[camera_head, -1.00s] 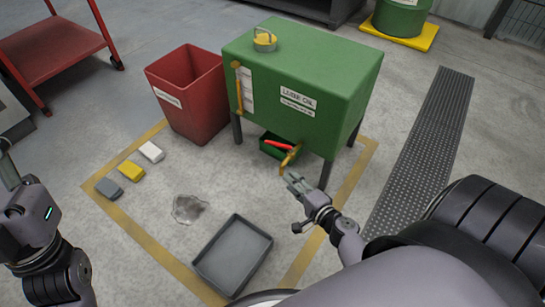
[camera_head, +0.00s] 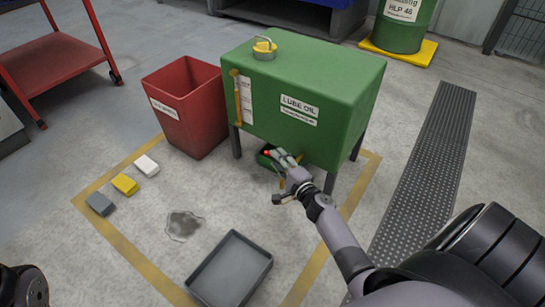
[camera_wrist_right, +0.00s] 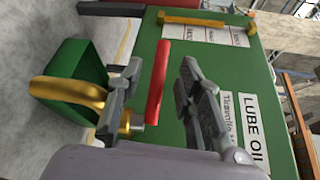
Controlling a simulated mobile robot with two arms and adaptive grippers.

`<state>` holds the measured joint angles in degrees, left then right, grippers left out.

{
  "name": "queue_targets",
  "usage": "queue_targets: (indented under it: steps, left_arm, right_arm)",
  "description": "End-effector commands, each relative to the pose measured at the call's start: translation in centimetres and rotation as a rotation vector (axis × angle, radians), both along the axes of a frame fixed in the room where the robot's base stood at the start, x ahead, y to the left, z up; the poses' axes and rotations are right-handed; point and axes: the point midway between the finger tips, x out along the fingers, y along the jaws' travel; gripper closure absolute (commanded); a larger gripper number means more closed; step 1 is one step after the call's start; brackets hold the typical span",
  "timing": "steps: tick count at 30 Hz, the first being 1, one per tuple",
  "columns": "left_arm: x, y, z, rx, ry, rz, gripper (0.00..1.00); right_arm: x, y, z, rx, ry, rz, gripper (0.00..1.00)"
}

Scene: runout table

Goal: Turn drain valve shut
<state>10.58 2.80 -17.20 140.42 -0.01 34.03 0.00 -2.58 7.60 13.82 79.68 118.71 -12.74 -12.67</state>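The green lube oil tank (camera_head: 310,80) stands on dark legs. The drain valve's red lever (camera_wrist_right: 158,85) shows in the right wrist view, with its brass spout (camera_wrist_right: 70,92) beside it. In the head view my right gripper (camera_head: 284,156) is at the tank's lower front edge and hides most of the valve. In the wrist view the fingers of the right gripper (camera_wrist_right: 163,68) are apart, one on each side of the red lever, with visible gaps. My left gripper is out of view.
A green container (camera_wrist_right: 80,70) sits below the spout. A red bin (camera_head: 190,110) stands left of the tank. A grey tray (camera_head: 230,268), a dark puddle (camera_head: 183,225) and white, yellow and grey blocks (camera_head: 125,184) are on the floor. A floor grating (camera_head: 425,170) runs right.

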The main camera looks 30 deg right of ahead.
Motion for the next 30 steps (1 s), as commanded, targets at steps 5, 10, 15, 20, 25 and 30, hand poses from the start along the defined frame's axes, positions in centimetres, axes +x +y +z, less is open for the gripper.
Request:
queue_targets:
  steps: [5, 10, 15, 20, 25, 30]
  left_arm:
    - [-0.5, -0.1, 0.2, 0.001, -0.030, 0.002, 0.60]
    - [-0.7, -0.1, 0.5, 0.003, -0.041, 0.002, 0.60]
    - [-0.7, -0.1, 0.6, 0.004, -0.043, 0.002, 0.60]
    - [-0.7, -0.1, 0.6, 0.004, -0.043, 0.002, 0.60]
    - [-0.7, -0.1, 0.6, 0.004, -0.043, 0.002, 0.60]
    - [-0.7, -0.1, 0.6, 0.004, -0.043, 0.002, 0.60]
  right_arm:
    - [2.8, -0.2, -0.5, -0.002, 0.000, 0.001, 0.67]
    - [3.9, -0.3, -0.5, 0.000, 0.001, -0.002, 0.67]
    - [4.1, -0.3, -0.5, -0.001, 0.001, -0.001, 0.67]
    - [4.1, -0.3, -0.5, -0.001, 0.001, -0.001, 0.69]
    - [4.1, -0.3, -0.5, 0.000, 0.001, -0.001, 0.80]
    - [4.1, -0.2, -0.5, 0.000, 0.001, -0.001, 0.92]
